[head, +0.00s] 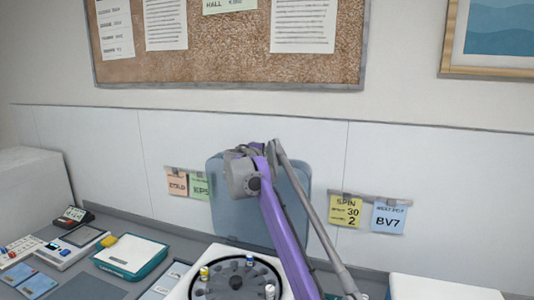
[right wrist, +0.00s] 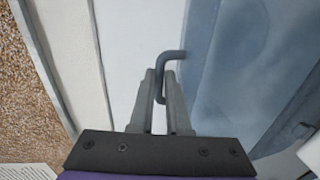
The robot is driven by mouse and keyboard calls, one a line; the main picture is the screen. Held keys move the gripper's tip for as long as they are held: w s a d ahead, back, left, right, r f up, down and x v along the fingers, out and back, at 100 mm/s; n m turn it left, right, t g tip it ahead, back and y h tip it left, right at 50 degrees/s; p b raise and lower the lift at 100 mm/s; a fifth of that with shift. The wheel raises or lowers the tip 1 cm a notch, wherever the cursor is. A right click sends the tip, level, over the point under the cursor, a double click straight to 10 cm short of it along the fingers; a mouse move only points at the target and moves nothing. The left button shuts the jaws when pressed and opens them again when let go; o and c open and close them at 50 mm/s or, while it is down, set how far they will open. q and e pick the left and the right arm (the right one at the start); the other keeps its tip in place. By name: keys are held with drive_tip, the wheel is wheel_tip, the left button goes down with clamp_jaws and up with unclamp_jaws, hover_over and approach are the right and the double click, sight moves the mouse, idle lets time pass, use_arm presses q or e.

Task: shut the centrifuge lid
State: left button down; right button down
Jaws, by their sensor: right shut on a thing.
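The centrifuge (head: 197,270) is at the bottom middle of the head view, cut off by the frame edge. Its dark rotor (head: 236,282) shows, with several capped tubes around it. The blue-grey lid (head: 225,212) stands open and upright behind the rotor; it also shows in the right wrist view (right wrist: 245,65). My right arm reaches across the lid in the head view. In the right wrist view, my right gripper (right wrist: 162,90) is shut on the lid's bent grey handle (right wrist: 170,56). The fingertips are hard to make out in the head view. My left gripper is not in view.
A teal-edged device (head: 131,257) and other small instruments stand on the counter at left. A white box (head: 440,288) is at the lower right. The wall behind the lid carries notes (head: 345,211) and a corkboard (head: 220,60).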

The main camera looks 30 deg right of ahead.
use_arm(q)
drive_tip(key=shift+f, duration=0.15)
use_arm(e)
drive_tip(key=shift+s+a+f, duration=0.1)
idle(0.7)
